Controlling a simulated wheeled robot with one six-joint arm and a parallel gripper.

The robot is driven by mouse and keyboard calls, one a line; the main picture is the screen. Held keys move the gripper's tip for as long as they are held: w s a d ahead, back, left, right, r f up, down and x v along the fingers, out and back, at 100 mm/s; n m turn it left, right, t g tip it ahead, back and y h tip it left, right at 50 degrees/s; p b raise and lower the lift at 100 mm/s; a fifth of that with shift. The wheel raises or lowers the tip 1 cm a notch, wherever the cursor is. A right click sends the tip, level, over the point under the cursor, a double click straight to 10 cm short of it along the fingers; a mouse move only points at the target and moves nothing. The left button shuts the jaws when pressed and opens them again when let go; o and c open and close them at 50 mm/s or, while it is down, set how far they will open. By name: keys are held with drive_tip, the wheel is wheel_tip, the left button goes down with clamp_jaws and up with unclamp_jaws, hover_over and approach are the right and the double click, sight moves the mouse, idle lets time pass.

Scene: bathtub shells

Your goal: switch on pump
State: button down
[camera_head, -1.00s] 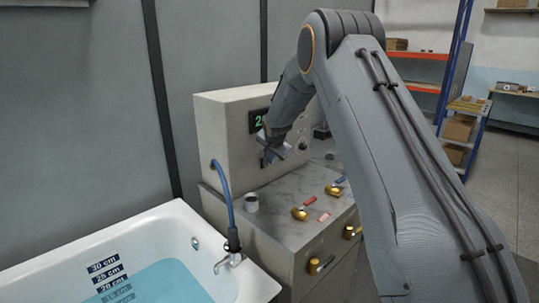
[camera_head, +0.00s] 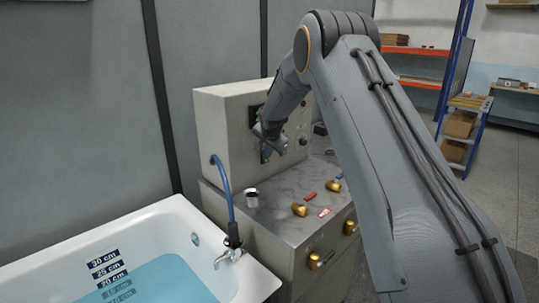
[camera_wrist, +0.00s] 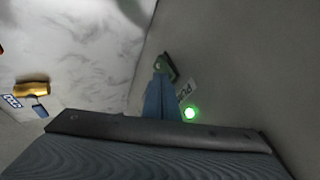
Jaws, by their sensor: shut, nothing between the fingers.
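The pump control box (camera_head: 225,125) stands on a marble-topped cabinet beside the tub. My gripper (camera_head: 268,150) is at its front panel in the head view, and the arm hides part of the panel. In the wrist view, my gripper (camera_wrist: 163,92) is shut and empty, with its fingertips at a small dark switch (camera_wrist: 168,66). They look very close to it; whether they touch I cannot tell. A label (camera_wrist: 187,90), apparently reading PUMP, lies beside the switch. A green light (camera_wrist: 189,113) glows next to the label.
The bathtub (camera_head: 185,215) holds blue water, with depth labels (camera_head: 105,265) on its wall. A blue hose (camera_head: 226,190) runs from the box to the tap (camera_head: 230,253). Brass knobs (camera_head: 300,209) and a metal cup (camera_head: 252,198) are on the cabinet.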

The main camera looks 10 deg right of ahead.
drive_tip(key=shift+r, duration=0.2)
drive_tip(key=shift+r, duration=0.65)
drive_tip(key=b+v, duration=0.3)
drive_tip(key=v, duration=0.9)
drive_tip(key=shift+d, duration=0.45)
drive_tip(key=shift+s, duration=0.1)
